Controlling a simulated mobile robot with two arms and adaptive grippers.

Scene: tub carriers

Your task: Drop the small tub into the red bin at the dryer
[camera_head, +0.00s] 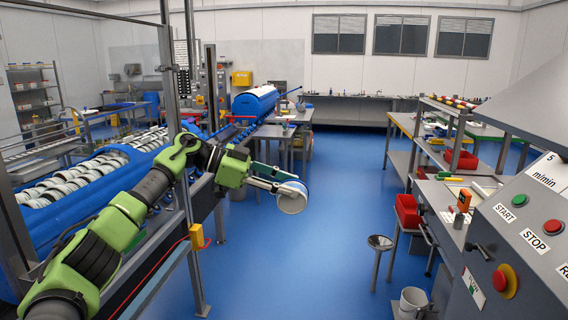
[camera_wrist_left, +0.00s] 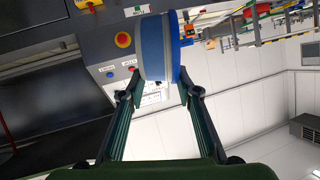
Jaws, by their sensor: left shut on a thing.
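My left gripper (camera_head: 272,180) reaches out over the aisle from the left in the head view. It is shut on a small tub (camera_head: 293,200), round and white with a blue rim. In the left wrist view the tub (camera_wrist_left: 154,48) shows blue, between the two fingertips (camera_wrist_left: 160,88). A red bin (camera_head: 407,212) sits on a small stand to the right, apart from the tub. Another red bin (camera_head: 461,160) stands on the bench behind it. I cannot tell which bin belongs to the dryer. My right gripper is not in view.
A grey control panel (camera_head: 528,228) with start and stop buttons fills the right. A round metal dish on a post (camera_head: 380,242) and a white bucket (camera_head: 412,300) stand before it. A blue machine (camera_head: 80,185) lies left. The blue floor (camera_head: 310,250) between is clear.

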